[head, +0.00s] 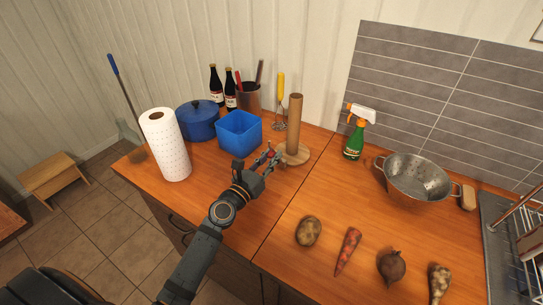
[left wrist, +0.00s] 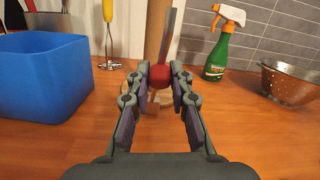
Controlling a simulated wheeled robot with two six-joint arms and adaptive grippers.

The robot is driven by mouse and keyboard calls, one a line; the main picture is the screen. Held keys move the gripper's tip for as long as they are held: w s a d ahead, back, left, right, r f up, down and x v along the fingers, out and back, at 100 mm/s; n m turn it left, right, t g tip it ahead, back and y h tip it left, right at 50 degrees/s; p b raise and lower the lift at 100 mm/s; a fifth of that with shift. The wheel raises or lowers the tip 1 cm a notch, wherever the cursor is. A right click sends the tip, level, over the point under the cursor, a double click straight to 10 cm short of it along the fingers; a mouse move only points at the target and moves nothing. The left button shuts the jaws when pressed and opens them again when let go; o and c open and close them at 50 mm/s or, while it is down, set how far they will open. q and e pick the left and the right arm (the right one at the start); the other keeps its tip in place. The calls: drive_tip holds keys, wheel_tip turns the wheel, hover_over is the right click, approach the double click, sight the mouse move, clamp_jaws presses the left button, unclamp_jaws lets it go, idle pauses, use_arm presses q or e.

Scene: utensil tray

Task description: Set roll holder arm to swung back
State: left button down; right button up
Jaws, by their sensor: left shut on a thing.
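The roll holder (head: 295,122) stands upright near the back of the counter, a brown post on a round wooden base. In the left wrist view its post (left wrist: 153,30) rises behind the fingertips. The roll holder arm (left wrist: 169,36) is a thin grey upright bar, with a red knob (left wrist: 159,75) in front of the post. My left gripper (head: 270,157) is at the front left of the holder, shut on the red knob; its fingers (left wrist: 159,82) sit on both sides of it. Part of the base is hidden behind the fingers. My right gripper is not in view.
A blue open bin (head: 238,134) stands close left of my left gripper, with a blue pot (head: 196,121) and paper towel roll (head: 166,146) beyond. A spray bottle (head: 355,140) and colander (head: 417,180) are to the right. Vegetables lie in front; the counter between is clear.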

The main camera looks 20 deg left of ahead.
use_arm(q)
drive_tip(key=shift+f, duration=0.35)
